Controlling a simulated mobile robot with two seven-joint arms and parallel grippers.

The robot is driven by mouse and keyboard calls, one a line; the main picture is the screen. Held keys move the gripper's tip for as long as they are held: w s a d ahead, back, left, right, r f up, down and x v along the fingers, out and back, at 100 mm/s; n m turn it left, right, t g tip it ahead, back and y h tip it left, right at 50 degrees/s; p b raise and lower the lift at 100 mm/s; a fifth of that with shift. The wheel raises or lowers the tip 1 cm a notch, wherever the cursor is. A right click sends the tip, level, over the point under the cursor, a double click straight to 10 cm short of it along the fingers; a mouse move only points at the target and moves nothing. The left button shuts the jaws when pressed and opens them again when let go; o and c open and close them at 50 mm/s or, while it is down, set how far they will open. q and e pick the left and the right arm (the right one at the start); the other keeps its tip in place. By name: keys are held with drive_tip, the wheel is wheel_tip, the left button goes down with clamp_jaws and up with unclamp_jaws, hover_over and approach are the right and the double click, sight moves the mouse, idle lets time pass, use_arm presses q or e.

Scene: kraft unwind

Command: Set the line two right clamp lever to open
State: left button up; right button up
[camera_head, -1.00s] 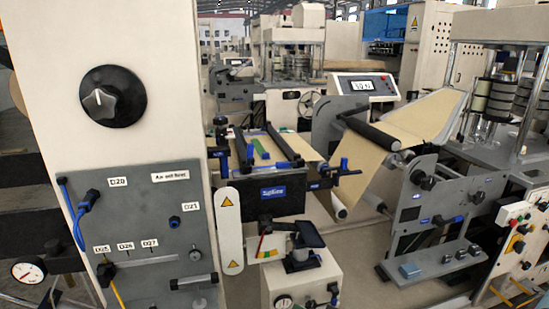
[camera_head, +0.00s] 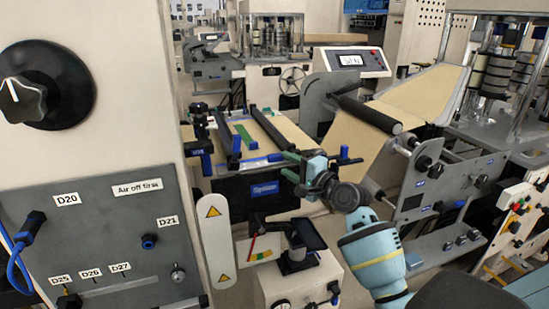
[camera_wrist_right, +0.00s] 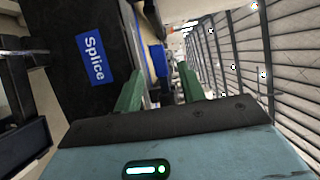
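The splice table (camera_head: 262,132) stands in the middle of the head view, with its black front and blue label. At its right end a blue-tipped clamp part (camera_head: 344,153) shows beyond my gripper; the rest is partly hidden by the gripper. My right gripper (camera_head: 289,165) is at the table's right front corner. In the right wrist view its green fingers (camera_wrist_right: 160,82) stand apart, with a blue part (camera_wrist_right: 157,58) just beyond the gap between them; I see no grip on it. The lever's setting cannot be read. My left gripper is out of view.
A grey valve panel (camera_head: 105,235) with a large black knob (camera_head: 45,85) above fills the left. A small black stand (camera_head: 297,262) sits on a cabinet below the table. A brown web (camera_head: 360,140) and a grey side plate (camera_head: 435,190) are to the right.

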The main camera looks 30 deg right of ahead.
sight(277, 159)
drive_tip(key=shift+w+a, duration=0.15)
drive_tip(key=shift+w, duration=0.85)
drive_tip(key=shift+w+a, duration=0.2)
drive_tip(key=shift+w, duration=0.85)
drive_tip(key=shift+w+a, duration=0.15)
drive_tip(key=shift+w, duration=0.85)
clamp_jaws()
